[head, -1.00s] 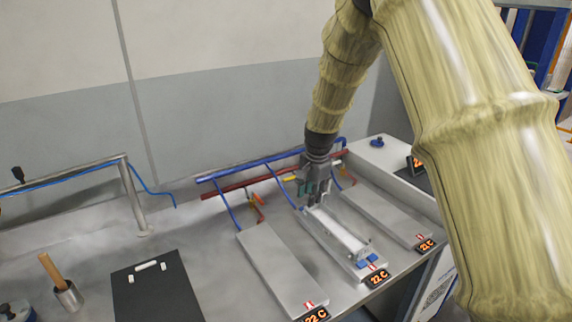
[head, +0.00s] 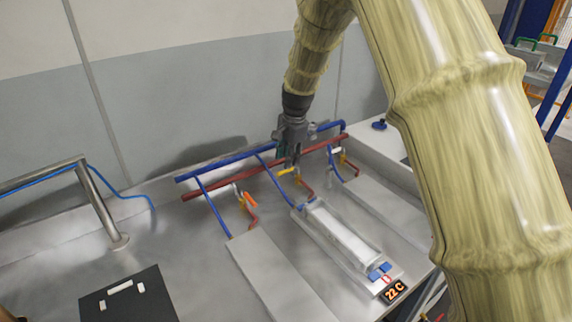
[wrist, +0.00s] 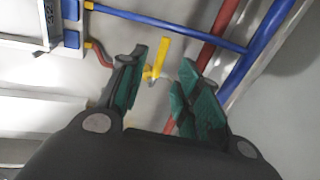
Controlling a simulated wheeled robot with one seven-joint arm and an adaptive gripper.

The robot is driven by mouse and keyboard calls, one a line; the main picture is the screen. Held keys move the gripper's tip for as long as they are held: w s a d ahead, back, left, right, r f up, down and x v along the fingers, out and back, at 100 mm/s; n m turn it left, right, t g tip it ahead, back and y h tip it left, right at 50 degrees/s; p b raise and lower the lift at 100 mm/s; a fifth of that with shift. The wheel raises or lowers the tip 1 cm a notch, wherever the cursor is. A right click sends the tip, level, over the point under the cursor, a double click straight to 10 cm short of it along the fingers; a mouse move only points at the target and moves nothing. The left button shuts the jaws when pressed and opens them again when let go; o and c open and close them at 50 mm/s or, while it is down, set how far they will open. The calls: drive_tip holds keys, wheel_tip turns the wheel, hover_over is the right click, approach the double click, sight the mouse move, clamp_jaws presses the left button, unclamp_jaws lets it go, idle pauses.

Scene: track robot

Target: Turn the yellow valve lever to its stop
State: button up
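The yellow valve lever (head: 288,171) is on the pipework behind the middle metal plate. In the wrist view the lever (wrist: 163,53) shows upright in the picture, in the gap between my fingertips, with its yellow valve body below. My gripper (head: 292,162) points down at the lever from above. In the wrist view my gripper (wrist: 161,62) is open, with one green-padded finger on each side of the lever. Neither finger clearly touches it, and I cannot tell the remaining height. In the head view my gripper hides part of the pipes behind.
A blue pipe (head: 226,160) and a red pipe (head: 228,181) run along the back, close to my gripper. An orange lever (head: 250,200) stands to the left. A white block (head: 340,236) sits on the middle plate. A black board (head: 128,302) lies at front left.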

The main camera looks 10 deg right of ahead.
sight(286, 171)
drive_tip(key=f, duration=0.1)
drive_tip(key=w+f, duration=0.1)
drive_tip(key=f, duration=0.1)
drive_tip(key=shift+a, duration=0.1)
wheel_tip(286, 171, down, 2)
drive_tip(key=shift+w+p, duration=0.1)
drive_tip(key=shift+p, duration=0.25)
drive_tip(key=shift+s+r, duration=0.2)
drive_tip(key=shift+f, duration=0.1)
clamp_jaws()
